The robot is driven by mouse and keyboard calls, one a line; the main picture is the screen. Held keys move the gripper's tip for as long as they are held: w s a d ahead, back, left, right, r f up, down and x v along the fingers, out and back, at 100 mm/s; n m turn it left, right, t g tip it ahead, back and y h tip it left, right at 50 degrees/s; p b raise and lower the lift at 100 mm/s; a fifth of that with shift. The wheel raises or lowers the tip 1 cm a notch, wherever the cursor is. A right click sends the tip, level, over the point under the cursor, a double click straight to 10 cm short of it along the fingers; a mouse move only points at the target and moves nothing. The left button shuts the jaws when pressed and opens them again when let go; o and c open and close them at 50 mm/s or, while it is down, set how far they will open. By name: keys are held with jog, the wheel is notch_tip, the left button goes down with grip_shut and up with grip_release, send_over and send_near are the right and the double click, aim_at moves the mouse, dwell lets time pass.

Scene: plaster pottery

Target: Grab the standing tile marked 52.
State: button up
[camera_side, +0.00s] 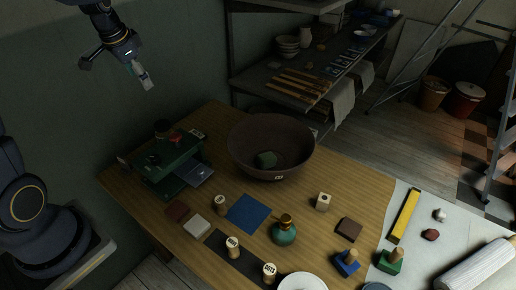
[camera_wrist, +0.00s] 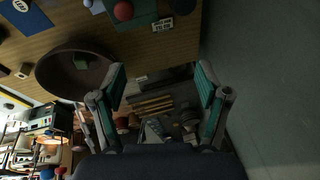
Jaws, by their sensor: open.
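Two small pale tiles with dark marks stand near the table's back edge. One tile (camera_side: 197,133) is beside the green stand and also shows in the wrist view (camera_wrist: 162,25). The other tile (camera_side: 314,132) is partly hidden behind the brown bowl and shows in the wrist view (camera_wrist: 141,78). Their numbers are too small to read, so I cannot tell which is 52. My gripper (camera_side: 143,77) is high above the table's back left, apart from everything. In the wrist view its teal-padded fingers (camera_wrist: 160,78) are wide apart and empty.
The large brown bowl (camera_side: 240,148) holds a dark green block (camera_side: 266,159). The green stand (camera_side: 162,160) is at the table's left. Stamps, a teal bottle (camera_side: 284,232) and a blue sheet (camera_side: 247,213) occupy the front. A loaded shelf (camera_side: 262,82) stands behind.

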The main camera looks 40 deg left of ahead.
jog(key=s+a+f+n+g, duration=0.2)
jog(key=s+a+f, duration=0.1)
jog(key=a+f, duration=0.65)
jog(key=n+g+h, duration=0.1)
jog(key=n+h, duration=0.1)
send_over(125, 164)
jog(key=a, duration=0.1)
notch_tip(125, 164, down, 8)
jog(key=f, duration=1.1)
jog(key=shift+w+a, duration=0.2)
jog(key=shift+w, duration=0.1)
notch_tip(125, 164, down, 6)
jog(key=shift+s+a+r, duration=0.1)
jog(key=shift+s, duration=0.05)
jog(key=c, duration=1.2)
jog(key=shift+r, duration=0.1)
